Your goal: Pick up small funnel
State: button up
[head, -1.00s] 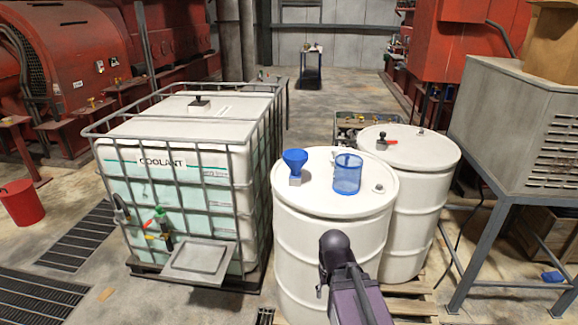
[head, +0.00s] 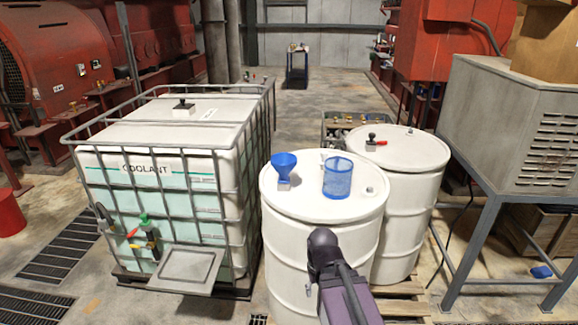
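A small blue funnel (head: 284,161) stands upright on a small light block on top of the front white drum (head: 311,209). It is on the left part of the lid. A blue mesh cylinder (head: 337,178) stands on the same lid, to the right of the funnel and apart from it. My arm shows at the bottom centre in front of the drum. My gripper's fingers cannot be made out.
A caged coolant tank (head: 160,170) stands close on the drum's left. A second white drum (head: 392,160) with a red-handled fitting stands behind right. A grey cabinet on a metal stand (head: 505,130) is at the right. Open floor lies farther back.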

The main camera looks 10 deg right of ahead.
aim_at(283, 163)
jog(key=i, duration=0.85)
jog(key=u, duration=0.05)
